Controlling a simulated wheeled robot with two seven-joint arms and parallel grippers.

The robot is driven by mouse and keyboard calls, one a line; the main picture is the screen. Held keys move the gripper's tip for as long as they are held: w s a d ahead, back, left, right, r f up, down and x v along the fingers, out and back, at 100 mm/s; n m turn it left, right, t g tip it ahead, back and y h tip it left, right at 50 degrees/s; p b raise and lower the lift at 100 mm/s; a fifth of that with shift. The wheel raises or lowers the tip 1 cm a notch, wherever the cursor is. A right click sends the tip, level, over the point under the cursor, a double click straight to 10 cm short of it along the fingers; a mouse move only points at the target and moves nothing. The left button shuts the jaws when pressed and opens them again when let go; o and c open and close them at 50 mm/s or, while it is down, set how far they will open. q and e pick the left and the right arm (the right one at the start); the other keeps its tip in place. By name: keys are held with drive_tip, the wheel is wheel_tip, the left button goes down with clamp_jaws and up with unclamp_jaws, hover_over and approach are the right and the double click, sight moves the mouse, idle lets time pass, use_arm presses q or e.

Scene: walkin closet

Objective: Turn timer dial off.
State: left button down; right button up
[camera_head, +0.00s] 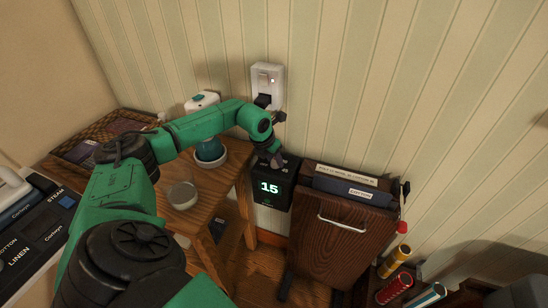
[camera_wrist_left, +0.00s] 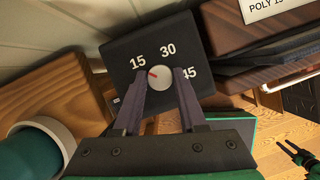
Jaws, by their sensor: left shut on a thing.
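A red pointer on the dial aims to the upper left, towards the 15. My left gripper (camera_head: 276,160) is above the timer. In the left wrist view its two fingers (camera_wrist_left: 160,80) are on either side of the dial, shut on it.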

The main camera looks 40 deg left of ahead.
use_arm(q)
drive_tip(key=shift+d+r+n+y, duration=0.1)
drive_tip(key=shift+n+y, duration=0.2)
drive_tip(key=shift+n, duration=0.6)
drive_tip(key=n+y, duration=0.1)
drive_tip(key=n, duration=0.1)
drive_tip(key=shift+w+n, duration=0.1)
drive_tip(key=shift+n, duration=0.2)
drive_tip(key=n, duration=0.2)
drive_tip(key=n+g+y+b, duration=0.1)
drive_tip(key=n, duration=0.1)
drive_tip(key=shift+w+d+n+y, duration=0.1)
drive_tip(key=shift+d+n+y, duration=0.05)
drive_tip(key=shift+n+y, duration=0.15)
drive_tip(key=shift+n+g+y+b, duration=0.3)
drive_tip(key=shift+n+g+b, duration=0.3)
drive_tip(key=shift+n, duration=0.9)
drive_tip(key=shift+c, duration=2.3)
unclamp_jaws()
drive_tip(key=b+v, duration=0.1)
drive_tip(key=v, duration=1.3)
drive_tip(key=shift+r, duration=0.2)
